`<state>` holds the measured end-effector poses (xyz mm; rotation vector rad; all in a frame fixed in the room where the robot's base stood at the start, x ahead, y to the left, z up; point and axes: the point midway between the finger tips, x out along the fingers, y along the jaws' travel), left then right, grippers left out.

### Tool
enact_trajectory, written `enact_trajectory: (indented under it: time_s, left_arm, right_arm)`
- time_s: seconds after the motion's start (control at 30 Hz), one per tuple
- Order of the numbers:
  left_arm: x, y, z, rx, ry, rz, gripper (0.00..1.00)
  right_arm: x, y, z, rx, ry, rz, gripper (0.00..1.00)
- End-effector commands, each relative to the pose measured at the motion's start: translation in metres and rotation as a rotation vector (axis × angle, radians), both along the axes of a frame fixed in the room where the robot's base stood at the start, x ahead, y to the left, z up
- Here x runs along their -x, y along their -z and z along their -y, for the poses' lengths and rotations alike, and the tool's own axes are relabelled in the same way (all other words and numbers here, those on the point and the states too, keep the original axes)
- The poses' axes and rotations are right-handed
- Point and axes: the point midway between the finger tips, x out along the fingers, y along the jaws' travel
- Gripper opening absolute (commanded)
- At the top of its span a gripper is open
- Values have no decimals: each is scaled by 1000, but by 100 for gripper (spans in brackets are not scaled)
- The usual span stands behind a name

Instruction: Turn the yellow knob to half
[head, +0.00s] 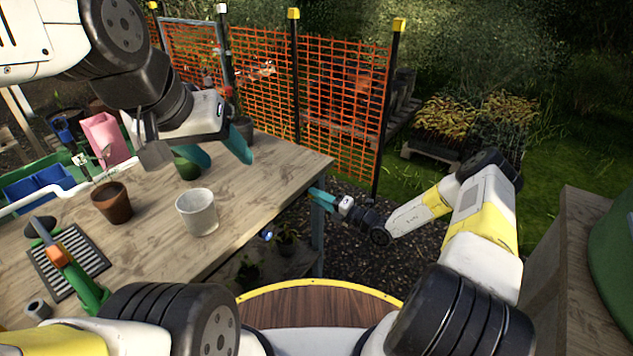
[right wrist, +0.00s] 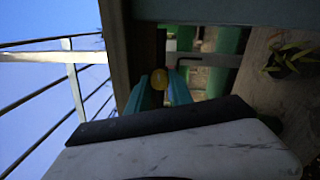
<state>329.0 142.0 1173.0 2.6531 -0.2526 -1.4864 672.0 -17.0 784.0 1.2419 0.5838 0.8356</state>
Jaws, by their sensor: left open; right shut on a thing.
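The yellow knob (right wrist: 159,79) shows in the right wrist view, between the teal fingertips of my right gripper (right wrist: 164,78). The fingers are shut on it, one at each side; its pointer or marking is too dark to read. In the head view my right gripper (head: 314,193) reaches in at the right edge of the wooden table, and the knob is hidden there. My left gripper (head: 227,160) is open and empty above the table's back part, away from the knob.
On the table (head: 270,170) stand a whitish pot (head: 197,212), a brown pot (head: 112,203) and a green round thing (head: 187,168). A slotted tray (head: 85,262) and a green-orange tool (head: 75,270) lie at left. Orange mesh fencing (head: 335,100) stands behind.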

Motion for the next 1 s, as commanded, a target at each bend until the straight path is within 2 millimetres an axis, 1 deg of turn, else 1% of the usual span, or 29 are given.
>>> enact_trajectory:
  time_s: [0.3,0.73,0.77,0.8,0.87,1.0]
  left_arm:
    - [0,0,0,0,0,0,57]
    - [0,0,0,0,0,0,57]
    - [0,0,0,0,0,0,57]
    - [0,0,0,0,0,0,57]
    - [0,0,0,0,0,0,57]
    - [0,0,0,0,0,0,57]
  right_arm:
    - [1,1,0,-48,0,-70,0]
    - [1,1,0,-52,0,-76,0]
    - [1,1,0,-52,0,-76,29]
    - [1,1,0,-52,0,-76,37]
    - [1,1,0,-52,0,-76,48]
    - [0,1,0,-53,0,-75,48]
